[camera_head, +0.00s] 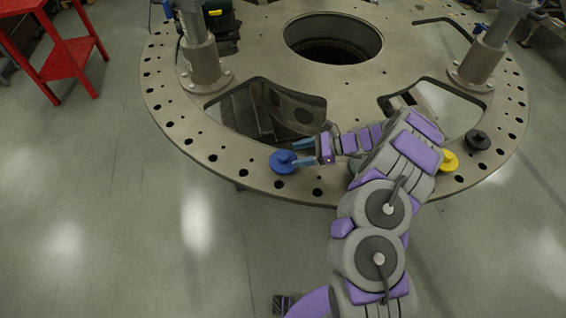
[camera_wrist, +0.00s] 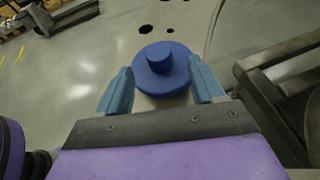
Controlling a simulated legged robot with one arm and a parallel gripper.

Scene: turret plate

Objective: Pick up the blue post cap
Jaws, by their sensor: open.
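The blue post cap (camera_head: 283,161) is a round disc with a smaller knob on top. It sits on the rim of the round turret plate (camera_head: 221,158) in the head view. In the wrist view the blue post cap (camera_wrist: 161,70) shows just ahead of and partly between the fingertips. My gripper (camera_head: 303,151) is open and lies right beside the cap, at its right in the head view. In the wrist view my gripper (camera_wrist: 163,80) has one blue finger on each side of the cap. I cannot tell whether a finger touches it.
A yellow cap (camera_head: 449,161) and a black cap (camera_head: 477,140) sit on the plate's right rim. Metal posts (camera_head: 199,50) stand on the plate, which has a large central hole and cutouts. A red stand (camera_head: 62,55) is at far left.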

